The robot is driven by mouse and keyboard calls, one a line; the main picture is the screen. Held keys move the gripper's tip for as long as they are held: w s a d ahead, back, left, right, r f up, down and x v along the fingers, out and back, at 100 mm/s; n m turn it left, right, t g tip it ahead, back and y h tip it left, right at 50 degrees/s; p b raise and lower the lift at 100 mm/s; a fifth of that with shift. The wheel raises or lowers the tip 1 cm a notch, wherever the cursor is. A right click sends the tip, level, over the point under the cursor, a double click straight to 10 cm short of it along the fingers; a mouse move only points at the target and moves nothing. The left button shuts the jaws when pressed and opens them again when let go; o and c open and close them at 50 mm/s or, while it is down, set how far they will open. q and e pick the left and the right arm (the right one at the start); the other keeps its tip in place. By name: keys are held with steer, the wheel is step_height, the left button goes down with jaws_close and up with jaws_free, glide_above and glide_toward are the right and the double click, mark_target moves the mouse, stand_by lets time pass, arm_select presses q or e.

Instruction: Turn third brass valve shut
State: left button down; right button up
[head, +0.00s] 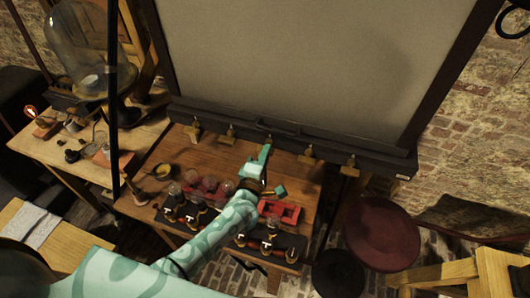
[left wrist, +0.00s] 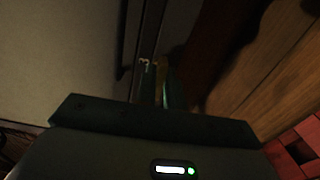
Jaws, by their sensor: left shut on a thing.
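Several small brass valves stand in a row along the dark rail (head: 290,135) below the large pale panel. The first valve (head: 195,130), second valve (head: 229,134), fourth valve (head: 308,154) and fifth valve (head: 348,165) show in the head view. My left gripper (head: 265,150) is at the third place and hides most of that valve. In the left wrist view, the third brass valve (left wrist: 160,72) sits beside a number 3 on the rail, between the closed fingers (left wrist: 165,92) of my left gripper. The valve's angle is too dark to tell. My right gripper is not in view.
Glass jars (head: 209,183) and red trays (head: 280,211) stand on the wooden table (head: 205,153) around and below my left arm. A side table (head: 40,150) with a glass bell is at left. A dark red stool (head: 380,235) stands at right.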

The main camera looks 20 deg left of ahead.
arm_select(q)
steer(key=shift+m, duration=0.3)
stand_by(0.4)
steer(key=c, duration=1.5)
jaws_free()
steer(key=s, duration=1.6)
steer(key=shift+s+a+b, duration=0.15)
steer(key=shift+a+b, duration=0.1)
steer(key=shift+b, duration=0.05)
